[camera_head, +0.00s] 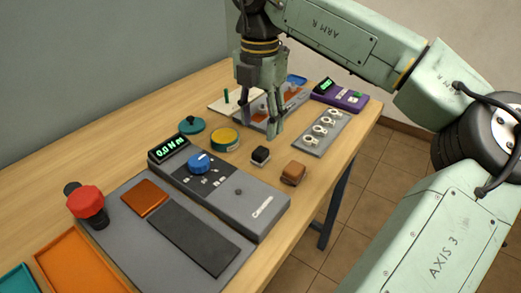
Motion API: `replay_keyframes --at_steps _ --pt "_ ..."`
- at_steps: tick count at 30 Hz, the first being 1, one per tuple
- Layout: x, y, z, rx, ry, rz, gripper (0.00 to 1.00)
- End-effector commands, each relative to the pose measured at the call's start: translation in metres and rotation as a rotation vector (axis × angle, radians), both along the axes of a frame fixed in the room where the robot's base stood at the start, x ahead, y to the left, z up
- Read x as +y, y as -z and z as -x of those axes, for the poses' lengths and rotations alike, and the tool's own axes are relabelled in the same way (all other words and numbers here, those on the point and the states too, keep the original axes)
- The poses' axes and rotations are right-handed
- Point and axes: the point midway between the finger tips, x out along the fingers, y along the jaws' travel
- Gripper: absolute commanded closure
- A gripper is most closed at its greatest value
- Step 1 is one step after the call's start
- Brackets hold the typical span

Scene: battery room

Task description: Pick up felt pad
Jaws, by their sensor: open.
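My gripper (262,128) points down over the far half of the workbench, open, with nothing seen between its fingers. No piece is plainly marked as the felt pad. A flat rust-brown square (145,197) and a flat dark grey rectangle (194,239) lie on a grey panel (126,241) at the near left, well away from my gripper. A small black block (260,156) and a brown block (293,173) sit on the wood just nearer than my gripper. I cannot tell which of these is the felt pad. My gripper hides part of a grey tray (254,120) behind it.
A red knob (86,202) stands up at the panel's edge. A grey meter (235,196) with a blue dial lies mid-bench. A yellow-and-green tin (225,138) and a strip of white fittings (320,133) flank my gripper. The bench's right edge drops to floor.

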Motion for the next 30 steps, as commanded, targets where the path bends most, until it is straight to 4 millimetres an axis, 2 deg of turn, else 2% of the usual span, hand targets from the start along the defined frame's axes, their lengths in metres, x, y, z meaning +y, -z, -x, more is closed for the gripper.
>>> replay_keyframes --at_steps 3,10,14,18,26,30 --pt "0.0 0.015 0.0 0.001 0.001 -0.001 0.5" --pt "-0.001 0.033 0.004 0.002 -0.001 -0.001 0.5" --pt "-0.001 0.052 0.012 0.003 -0.002 -0.001 0.5" --pt "-0.001 0.069 0.01 0.002 0.001 -0.001 0.5" --pt "-0.001 0.074 0.01 -0.001 0.002 -0.001 0.5" --pt "-0.001 0.074 0.01 0.0 0.002 0.0 0.58"
